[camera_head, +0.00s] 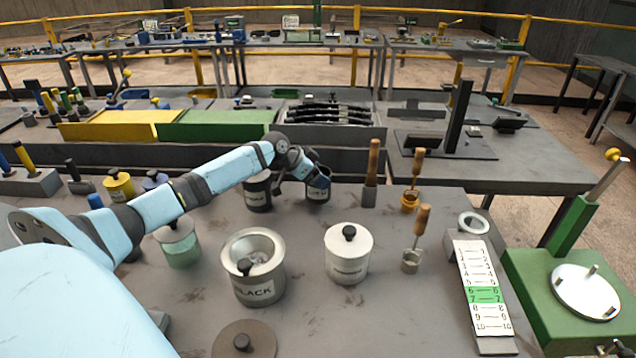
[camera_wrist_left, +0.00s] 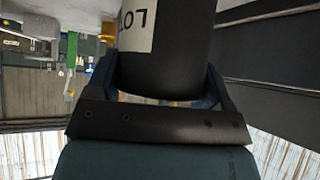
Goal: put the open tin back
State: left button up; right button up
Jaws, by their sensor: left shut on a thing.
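My left gripper (camera_head: 312,172) is shut on a small dark tin (camera_head: 318,190) with a white label, near the back edge of the front table. The tin looks upright and open at the top; I cannot tell whether it touches the table. In the left wrist view my gripper's fingers (camera_wrist_left: 162,85) lie on both sides of the dark tin (camera_wrist_left: 180,68), whose label shows "LO". A larger grey tin labelled BLACK (camera_head: 258,290) stands open in front, with contents inside. A loose round lid (camera_head: 262,343) lies nearer me. My right gripper is not in view.
A dark lidded tin (camera_head: 258,194) stands just left of the held tin. A white lidded tin (camera_head: 348,265) and a greenish lidded jar (camera_head: 182,250) stand nearer. Wooden-handled tools (camera_head: 418,225) and a numbered strip (camera_head: 483,285) are right. Bare tabletop lies between the tins.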

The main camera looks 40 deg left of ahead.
pick_arm(q)
jog(key=shift+f, duration=1.3)
jog(key=shift+f, duration=0.1)
jog(key=o, duration=1.1)
jog(key=shift+s+a+r, duration=0.1)
jog(key=shift+r, duration=0.15)
jog(key=v, duration=1.1)
jog(key=shift+s+r, duration=0.15)
jog(key=shift+r, duration=0.15)
